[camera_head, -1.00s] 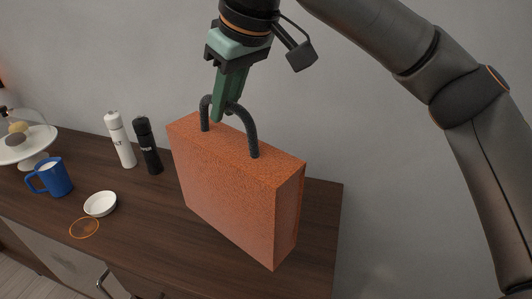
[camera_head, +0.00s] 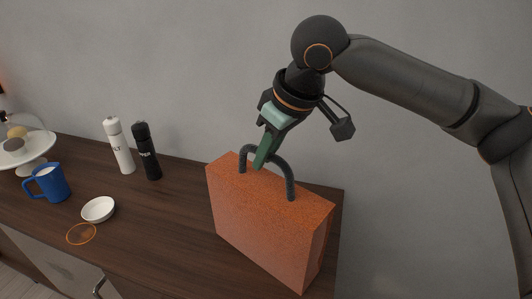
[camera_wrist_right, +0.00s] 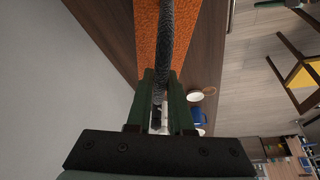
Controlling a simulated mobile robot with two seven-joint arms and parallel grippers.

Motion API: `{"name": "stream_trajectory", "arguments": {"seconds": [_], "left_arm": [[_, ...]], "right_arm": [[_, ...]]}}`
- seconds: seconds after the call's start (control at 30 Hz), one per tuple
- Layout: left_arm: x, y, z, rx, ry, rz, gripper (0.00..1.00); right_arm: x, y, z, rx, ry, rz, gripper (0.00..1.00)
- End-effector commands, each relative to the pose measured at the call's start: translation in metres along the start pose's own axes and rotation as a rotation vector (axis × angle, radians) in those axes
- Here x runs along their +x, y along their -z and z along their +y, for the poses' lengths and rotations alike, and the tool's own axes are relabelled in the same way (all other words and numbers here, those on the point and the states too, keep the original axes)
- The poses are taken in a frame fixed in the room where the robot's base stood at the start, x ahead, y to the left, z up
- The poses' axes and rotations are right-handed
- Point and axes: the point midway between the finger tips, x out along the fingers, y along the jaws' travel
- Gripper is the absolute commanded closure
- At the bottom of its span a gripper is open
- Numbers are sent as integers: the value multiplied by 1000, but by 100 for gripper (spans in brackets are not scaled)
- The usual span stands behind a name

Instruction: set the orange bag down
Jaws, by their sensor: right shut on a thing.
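The orange bag (camera_head: 265,225) is a boxy upright bag with a dark arched handle (camera_head: 287,172). It is over the right end of the dark wooden counter; I cannot tell whether its base touches the top. My right gripper (camera_head: 262,160) has green fingers shut on the handle from above. In the right wrist view the handle (camera_wrist_right: 167,40) runs between the fingers (camera_wrist_right: 160,100), with the orange side of the bag (camera_wrist_right: 146,35) beside it. The bag hides part of the counter behind and below it. My left gripper is not in view.
The wooden counter (camera_head: 165,220) has free room left of the bag. A wall is behind.

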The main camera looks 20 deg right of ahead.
Motion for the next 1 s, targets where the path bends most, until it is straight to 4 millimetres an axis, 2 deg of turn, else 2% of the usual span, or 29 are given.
{"name": "stream_trajectory", "arguments": {"seconds": [0.2,0.23,0.5,0.8,0.87,1.0], "left_arm": [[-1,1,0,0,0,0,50],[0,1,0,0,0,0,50],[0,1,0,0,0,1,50],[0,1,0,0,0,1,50],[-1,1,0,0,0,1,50],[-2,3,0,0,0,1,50]], "right_arm": [[-1,1,0,0,0,5,100],[1,0,0,0,0,-1,78],[1,0,0,1,0,-1,50],[-3,1,0,1,-1,1,50],[-9,1,0,1,-1,2,50],[-35,2,0,1,-1,4,50]]}}
